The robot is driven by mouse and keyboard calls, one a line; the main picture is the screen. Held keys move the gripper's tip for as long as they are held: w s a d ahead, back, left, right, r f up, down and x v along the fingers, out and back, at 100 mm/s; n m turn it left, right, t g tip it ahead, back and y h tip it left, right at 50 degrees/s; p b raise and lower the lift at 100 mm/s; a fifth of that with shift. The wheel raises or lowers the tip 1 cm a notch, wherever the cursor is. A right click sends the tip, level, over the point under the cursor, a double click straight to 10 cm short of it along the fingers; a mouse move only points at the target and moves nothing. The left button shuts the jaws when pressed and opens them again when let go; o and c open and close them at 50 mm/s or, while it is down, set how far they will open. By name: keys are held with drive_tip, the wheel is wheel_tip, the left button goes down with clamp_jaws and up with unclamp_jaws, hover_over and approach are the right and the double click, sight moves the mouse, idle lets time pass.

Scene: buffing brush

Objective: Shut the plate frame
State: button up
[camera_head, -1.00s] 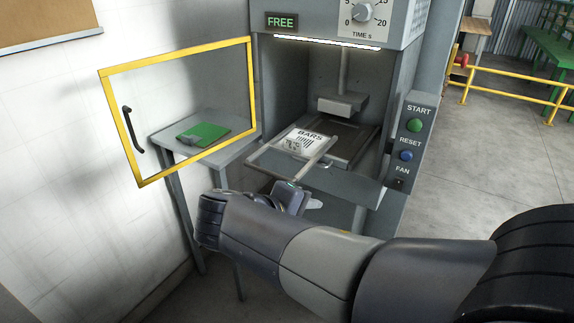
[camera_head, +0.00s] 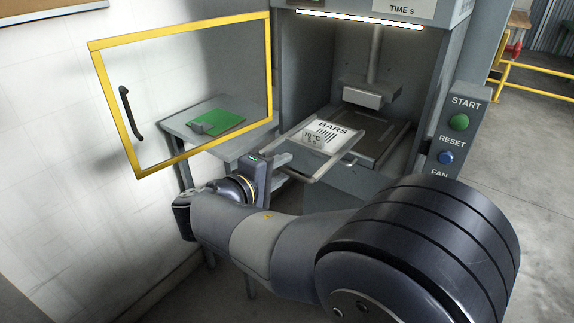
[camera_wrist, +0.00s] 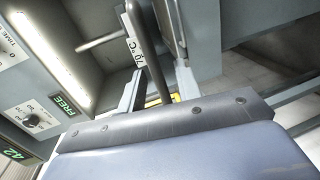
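The plate frame (camera_head: 346,153), a thin light-metal frame, sticks out of the front of the grey press, level and pulled out. A pale plate marked BARS (camera_head: 322,133) lies in it. In the wrist view a rod (camera_wrist: 152,55) crosses ahead, with the plate's edge label (camera_wrist: 133,38) beside it. My gripper (camera_head: 279,162) is just below and left of the frame's front end. In the wrist view its two grey fingers (camera_wrist: 158,85) stand apart with the rod between them. I cannot tell whether they touch it. My arm hides the area below the frame.
The yellow-edged glazed door (camera_head: 180,95) of the press stands open on the left. Behind it a grey side table (camera_head: 172,124) carries a green item (camera_head: 218,122). A pressing head (camera_head: 370,93) hangs over the plate bed. START (camera_head: 459,122) and RESET (camera_head: 446,158) buttons are on the right.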

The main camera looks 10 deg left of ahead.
drive_tip(key=shift+x, duration=1.2)
drive_tip(key=shift+c, duration=0.5)
clamp_jaws()
